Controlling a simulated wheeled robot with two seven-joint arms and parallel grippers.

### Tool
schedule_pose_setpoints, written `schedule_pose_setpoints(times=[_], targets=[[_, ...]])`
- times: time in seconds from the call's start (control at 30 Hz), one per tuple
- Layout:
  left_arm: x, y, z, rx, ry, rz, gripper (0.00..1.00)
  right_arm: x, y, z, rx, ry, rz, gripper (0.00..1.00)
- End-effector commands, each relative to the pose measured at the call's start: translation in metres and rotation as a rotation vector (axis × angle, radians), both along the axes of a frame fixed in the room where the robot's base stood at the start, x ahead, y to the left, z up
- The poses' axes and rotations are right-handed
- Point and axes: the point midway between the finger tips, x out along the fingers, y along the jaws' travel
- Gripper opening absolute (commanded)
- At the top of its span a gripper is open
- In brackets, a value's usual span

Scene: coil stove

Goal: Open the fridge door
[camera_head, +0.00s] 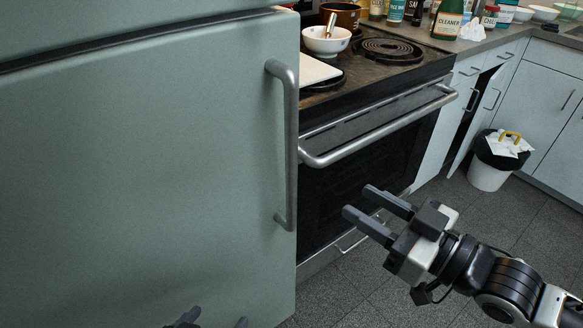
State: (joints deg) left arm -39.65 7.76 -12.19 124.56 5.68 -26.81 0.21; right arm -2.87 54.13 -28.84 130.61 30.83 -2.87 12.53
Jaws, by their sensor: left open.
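The fridge door (150,170) is a large pale green panel that fills the left half of the head view and looks shut. Its grey vertical bar handle (291,150) is near the door's right edge. My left gripper (215,319) shows only as two dark fingertips at the bottom edge, apart, in front of the lower door; the rest of it is out of frame. My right gripper (358,201) is open and empty, right of the handle and in front of the oven. Neither gripper appears to touch the handle.
The stove (375,75) stands right of the fridge, with a protruding oven handle (385,130). On it are a white bowl (326,41) and a brown pot (340,14). A trash bin (489,173) stands by the cabinets. Bottles line the back counter. The floor (350,295) is clear.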

Motion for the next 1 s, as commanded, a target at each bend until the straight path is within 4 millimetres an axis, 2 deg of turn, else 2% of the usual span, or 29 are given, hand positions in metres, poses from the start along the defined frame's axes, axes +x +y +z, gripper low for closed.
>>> schedule_pose_setpoints(times=[0.17,0.6,0.8,1.0], targets=[[0.000,0.000,0.002,0.002,0.002,0.000,0.77,0.018,0.019,0.003,0.003,-0.004,0.000,0.39],[-0.001,0.001,0.004,0.009,0.004,-0.001,0.77,0.082,0.089,0.002,0.001,-0.001,-0.001,0.39],[0.000,0.001,0.004,0.011,0.003,-0.001,0.77,0.099,0.107,0.001,-0.001,-0.001,-0.002,0.39],[0.002,0.001,0.005,0.013,0.000,-0.001,0.77,0.104,0.113,0.000,-0.004,0.001,-0.001,0.39]])
